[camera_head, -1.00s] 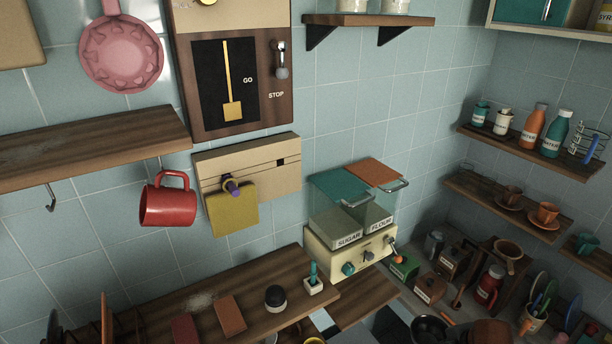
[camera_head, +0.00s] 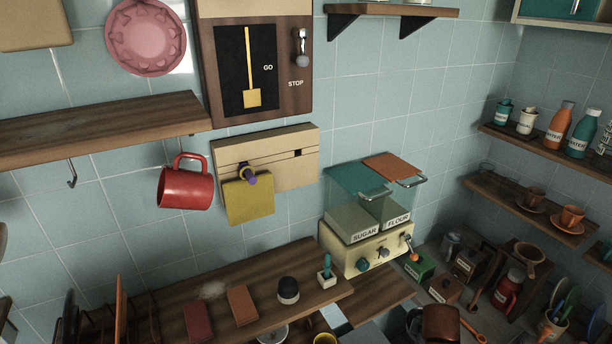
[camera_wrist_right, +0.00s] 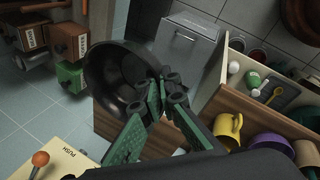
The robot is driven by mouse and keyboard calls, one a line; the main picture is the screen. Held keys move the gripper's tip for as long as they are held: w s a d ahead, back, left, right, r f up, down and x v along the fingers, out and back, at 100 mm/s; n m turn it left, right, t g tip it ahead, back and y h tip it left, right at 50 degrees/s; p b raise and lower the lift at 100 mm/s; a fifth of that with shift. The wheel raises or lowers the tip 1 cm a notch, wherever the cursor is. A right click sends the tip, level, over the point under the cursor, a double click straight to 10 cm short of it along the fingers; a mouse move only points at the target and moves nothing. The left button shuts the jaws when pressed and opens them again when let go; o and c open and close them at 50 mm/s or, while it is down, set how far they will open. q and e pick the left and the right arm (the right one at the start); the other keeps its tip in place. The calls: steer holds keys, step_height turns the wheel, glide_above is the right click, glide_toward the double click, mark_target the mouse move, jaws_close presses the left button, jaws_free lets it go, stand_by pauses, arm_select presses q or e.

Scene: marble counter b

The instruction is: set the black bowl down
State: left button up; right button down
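The black bowl (camera_wrist_right: 112,72) fills the upper middle of the right wrist view, tilted, with its dark inside showing. My right gripper (camera_wrist_right: 165,82) has its green fingers closed at the bowl's right rim. The bowl appears held in the air, with tiled floor and a wooden cabinet front behind it. I cannot make out the bowl clearly in the head view. My left gripper is not in view.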

steer(key=a+r+m+g+h+b, duration=0.1)
steer(key=a+r+m+b, duration=0.1)
steer(key=a+r+m, duration=0.5)
steer(key=a+r+m+g+h+b, duration=0.1)
steer(key=a+r+g+b, duration=0.2)
steer(key=a, duration=0.7)
steer(key=s+f+m, duration=0.3)
steer(key=s+f, duration=0.2)
steer(key=f, duration=0.7)
steer(key=shift+s+f, duration=0.3)
steer(key=shift+s, duration=0.1)
